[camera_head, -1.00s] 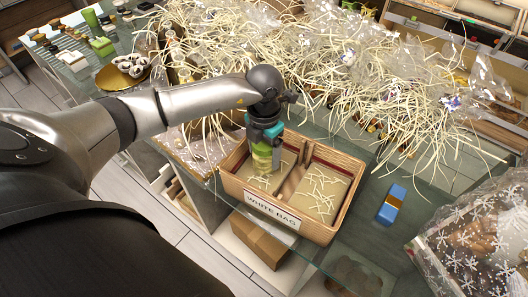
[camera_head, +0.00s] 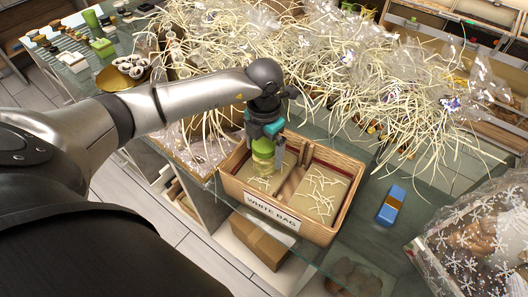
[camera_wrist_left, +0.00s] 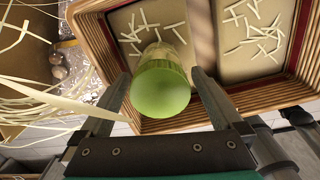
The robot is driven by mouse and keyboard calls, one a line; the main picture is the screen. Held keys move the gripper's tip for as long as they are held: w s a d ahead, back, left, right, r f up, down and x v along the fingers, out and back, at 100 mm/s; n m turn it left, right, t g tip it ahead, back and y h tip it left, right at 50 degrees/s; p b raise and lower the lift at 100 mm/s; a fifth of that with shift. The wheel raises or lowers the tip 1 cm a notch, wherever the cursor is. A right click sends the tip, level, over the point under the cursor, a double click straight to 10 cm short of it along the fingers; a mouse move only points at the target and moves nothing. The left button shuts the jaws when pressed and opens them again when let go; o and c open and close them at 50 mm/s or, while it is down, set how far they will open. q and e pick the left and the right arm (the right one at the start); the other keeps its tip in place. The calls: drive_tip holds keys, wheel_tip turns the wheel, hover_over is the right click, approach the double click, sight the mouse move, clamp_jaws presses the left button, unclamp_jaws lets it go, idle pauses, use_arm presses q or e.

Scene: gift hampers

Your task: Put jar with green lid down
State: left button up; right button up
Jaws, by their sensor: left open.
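The jar with the green lid (camera_head: 263,149) is in the left compartment of a wooden box (camera_head: 334,231) labelled "WHITE BAG". In the left wrist view its round green lid (camera_wrist_left: 160,90) faces the camera, and the jar appears to stand on the compartment floor. My left gripper (camera_head: 268,154) is above that compartment with its fingers down around the jar. In the left wrist view the fingers of the gripper (camera_wrist_left: 160,76) are open, one on each side of the lid with gaps. The jar's lower part is partly hidden. My right gripper is not in view.
The box has a wooden divider (camera_head: 293,182) and pale paper strips in both compartments. A blue packet (camera_head: 392,204) lies on the glass table to the right. Shredded straw (camera_head: 340,60) and clear bags crowd the back. A snowflake-patterned bag (camera_head: 480,235) stands at the lower right.

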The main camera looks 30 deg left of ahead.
use_arm(q)
wheel_tip(320, 180, up, 10)
drive_tip(key=shift+r+p, duration=0.25)
drive_tip(key=shift+p, duration=0.05)
